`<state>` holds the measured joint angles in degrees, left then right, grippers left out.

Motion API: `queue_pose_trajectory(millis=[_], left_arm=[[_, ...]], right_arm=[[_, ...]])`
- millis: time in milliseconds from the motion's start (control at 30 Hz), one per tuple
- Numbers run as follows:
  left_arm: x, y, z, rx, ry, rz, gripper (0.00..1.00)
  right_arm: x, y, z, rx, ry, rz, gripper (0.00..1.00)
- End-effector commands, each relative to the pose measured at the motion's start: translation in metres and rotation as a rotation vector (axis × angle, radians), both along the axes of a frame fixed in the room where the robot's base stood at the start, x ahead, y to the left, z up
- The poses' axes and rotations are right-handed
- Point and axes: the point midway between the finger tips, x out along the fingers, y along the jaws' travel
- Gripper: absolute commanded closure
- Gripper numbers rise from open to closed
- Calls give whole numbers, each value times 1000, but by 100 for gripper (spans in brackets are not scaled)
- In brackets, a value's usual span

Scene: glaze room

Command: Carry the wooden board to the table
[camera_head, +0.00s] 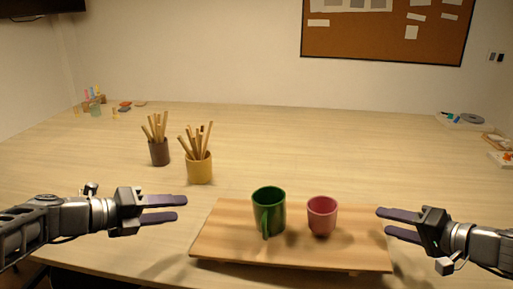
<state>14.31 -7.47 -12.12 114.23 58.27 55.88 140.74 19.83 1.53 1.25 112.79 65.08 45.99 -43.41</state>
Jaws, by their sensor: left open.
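The wooden board (335,256) lies flat and level on the table (330,130), close to its near side. A green mug (269,212) with its handle toward me and a pink cup (321,217) stand upright on the board. My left gripper (182,208) is left of the board, its two dark fingers apart and empty, with a gap to the board's left end. My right gripper (381,219) is at the board's right end, its fingers apart with nothing seen between them. I cannot tell whether its fingertips touch the board.
A brown pot (159,153) and a yellow pot (200,170), both holding wooden sticks, stand behind the board to the left. Small items (95,107) lie at the far left and trays (461,120) at the far right. The table's middle behind the board is clear.

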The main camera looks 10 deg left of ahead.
Motion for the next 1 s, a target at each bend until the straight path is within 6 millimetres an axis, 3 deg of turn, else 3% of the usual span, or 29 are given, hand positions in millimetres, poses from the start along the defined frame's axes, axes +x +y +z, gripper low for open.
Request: queue_pose_trajectory(millis=[33, 700, 1000], left_arm=[[0, 0, 22, 0, 0, 0, 56], [0, 0, 151, 0, 0, 0, 56], [0, 0, 187, 0, 0, 0, 56]], right_arm=[[0, 0, 23, 1, -4, 1, 57], [0, 1, 152, 1, -2, 1, 57], [0, 1, 188, 1, -2, 1, 57]])
